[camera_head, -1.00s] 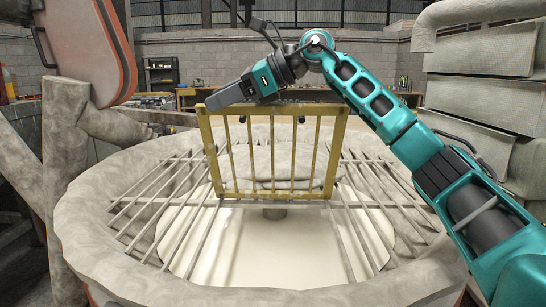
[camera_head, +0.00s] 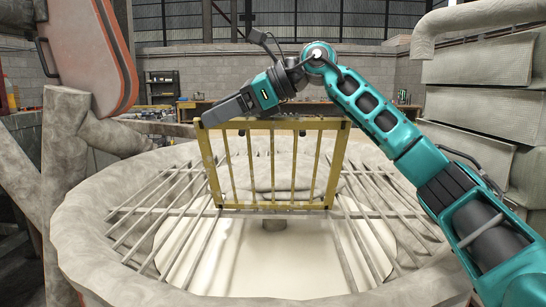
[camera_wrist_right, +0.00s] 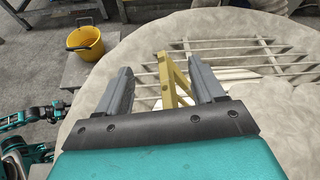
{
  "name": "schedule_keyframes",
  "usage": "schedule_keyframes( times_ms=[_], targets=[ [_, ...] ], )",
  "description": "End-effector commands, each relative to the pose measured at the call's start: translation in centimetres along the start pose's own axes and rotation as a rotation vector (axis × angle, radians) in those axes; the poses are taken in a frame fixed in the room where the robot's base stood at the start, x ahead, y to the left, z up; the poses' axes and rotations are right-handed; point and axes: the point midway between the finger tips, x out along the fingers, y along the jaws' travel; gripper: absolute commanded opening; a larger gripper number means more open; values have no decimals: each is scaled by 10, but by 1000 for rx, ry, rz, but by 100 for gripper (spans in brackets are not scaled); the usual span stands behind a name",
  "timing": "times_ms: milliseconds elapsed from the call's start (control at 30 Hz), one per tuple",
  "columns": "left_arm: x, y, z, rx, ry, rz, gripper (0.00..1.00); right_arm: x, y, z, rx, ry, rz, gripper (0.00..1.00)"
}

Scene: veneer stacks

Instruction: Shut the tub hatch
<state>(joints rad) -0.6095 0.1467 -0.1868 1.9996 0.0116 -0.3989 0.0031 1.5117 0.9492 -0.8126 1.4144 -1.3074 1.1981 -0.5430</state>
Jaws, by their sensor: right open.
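The tub hatch (camera_head: 271,206) is a yellow barred frame standing raised and tilted over the round pale stone tub (camera_head: 85,235). It also shows end-on in the right wrist view (camera_wrist_right: 168,82). Its lower edge is by the cross bar of the tub's grating; its upper edge is up in the air. My right gripper (camera_head: 205,115) lies along the top bar, at the hatch's upper left corner. In the right wrist view its fingers (camera_wrist_right: 160,88) are apart, with the yellow frame between or just beyond them. My left arm shows small at that view's left edge; its jaws are unclear.
Fixed grey bars (camera_head: 160,205) flank the opening, with pale liquid (camera_head: 265,265) below. A red-edged panel on a stone post (camera_head: 68,150) stands at the left. A yellow bucket (camera_wrist_right: 88,42) stands beside the tub. Grey slabs (camera_head: 480,115) are stacked at the right.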

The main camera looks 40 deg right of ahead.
Motion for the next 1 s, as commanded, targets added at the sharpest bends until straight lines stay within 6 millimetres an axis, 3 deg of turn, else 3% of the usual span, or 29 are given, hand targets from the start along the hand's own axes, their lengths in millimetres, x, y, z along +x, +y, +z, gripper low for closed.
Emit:
schedule_keyframes(
  times_ms=[167, 800, 1000],
  targets=[
    [-1, 0, 0, 1, -4, -1, 33, 0, -3, -2, 5, 9, -4, 68],
    [-36, -14, -30, 11, -10, -34, 33, -28, -11, 58, 1, 1, -2, 68],
    [-39, -13, -35, 8, -12, -33, 33, -30, -12, 63, 1, 1, -2, 68]
  ],
)
